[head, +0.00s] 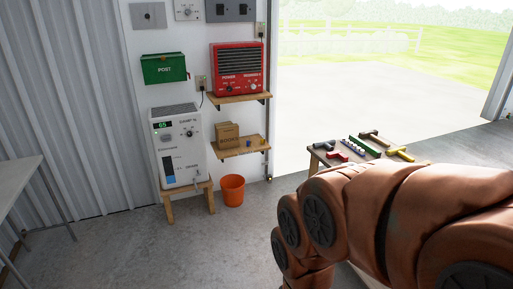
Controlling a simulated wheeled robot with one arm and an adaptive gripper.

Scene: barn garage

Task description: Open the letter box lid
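The letter box (164,70) is a green box marked POST, fixed to the white wall at the upper left of the head view. Its lid (163,57) lies along the top and appears shut. My brown arm fills the lower right of the view, well apart from the letter box. My gripper is not visible in this view.
Below the letter box a white machine (180,145) stands on a wooden stool (187,196). A red heater (237,69) and a small carton (227,136) sit on wall shelves. An orange bucket (232,190) stands on the floor. A tool table (327,160) is near my arm.

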